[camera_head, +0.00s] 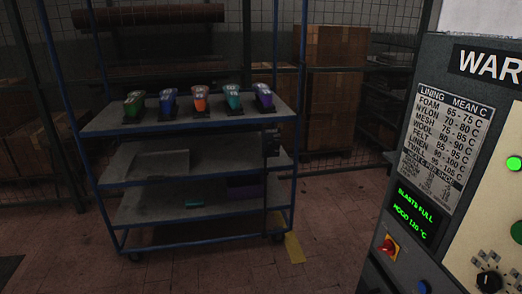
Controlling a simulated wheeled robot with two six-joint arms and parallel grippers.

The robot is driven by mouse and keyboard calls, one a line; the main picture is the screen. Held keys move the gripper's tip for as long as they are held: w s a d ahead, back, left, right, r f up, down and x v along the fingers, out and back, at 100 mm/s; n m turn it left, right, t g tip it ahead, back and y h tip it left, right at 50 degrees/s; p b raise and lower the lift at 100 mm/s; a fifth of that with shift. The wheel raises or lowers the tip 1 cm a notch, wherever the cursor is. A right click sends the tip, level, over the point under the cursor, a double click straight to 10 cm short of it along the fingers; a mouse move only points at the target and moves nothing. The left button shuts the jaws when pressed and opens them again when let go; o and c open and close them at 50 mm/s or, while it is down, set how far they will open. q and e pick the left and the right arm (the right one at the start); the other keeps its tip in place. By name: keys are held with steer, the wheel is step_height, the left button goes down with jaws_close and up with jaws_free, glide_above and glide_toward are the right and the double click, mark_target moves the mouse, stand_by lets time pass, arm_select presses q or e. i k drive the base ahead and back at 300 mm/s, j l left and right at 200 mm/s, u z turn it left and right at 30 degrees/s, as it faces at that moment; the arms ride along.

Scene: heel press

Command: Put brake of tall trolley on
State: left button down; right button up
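The tall trolley (120,125) stands left of centre, with a blue tube frame and several grey shelves. A dark device (271,143) is at the trolley's right post. Neither of my grippers is in view.
A grey machine panel (408,215) with a lining chart, green display and knobs fills the right side. A yellow floor strip (293,248) lies by the trolley's right wheel. Cardboard boxes (335,100) stand behind mesh fencing. The tiled floor in front is clear.

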mark_target(276, 142)
steer(key=i+z, duration=0.25)
steer(key=z, duration=0.15)
steer(key=i+j+z, duration=0.15)
steer(key=z, duration=0.25)
steer(key=i+j, duration=0.05)
steer(key=i, duration=0.05)
